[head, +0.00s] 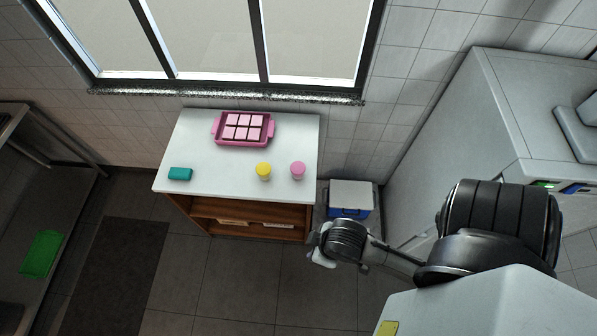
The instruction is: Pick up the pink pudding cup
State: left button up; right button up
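The pink pudding cup (298,171) stands upright near the front right corner of the white-topped table (215,185). A similar yellow cup (263,172) stands a little to its left, apart from it. My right gripper (320,247) is at the end of the arm coming in from the right. In the picture it is below and slightly right of the pink cup, clear of it and off the table. Its fingers are small and partly hidden by the wrist, so its opening is unclear. My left gripper is out of view.
A pink tray (216,129) with several pale square pieces sits at the table's back. A teal block (180,173) lies at the front left. A blue box with a white lid (350,199) stands right of the table. A green tray (42,254) lies far left.

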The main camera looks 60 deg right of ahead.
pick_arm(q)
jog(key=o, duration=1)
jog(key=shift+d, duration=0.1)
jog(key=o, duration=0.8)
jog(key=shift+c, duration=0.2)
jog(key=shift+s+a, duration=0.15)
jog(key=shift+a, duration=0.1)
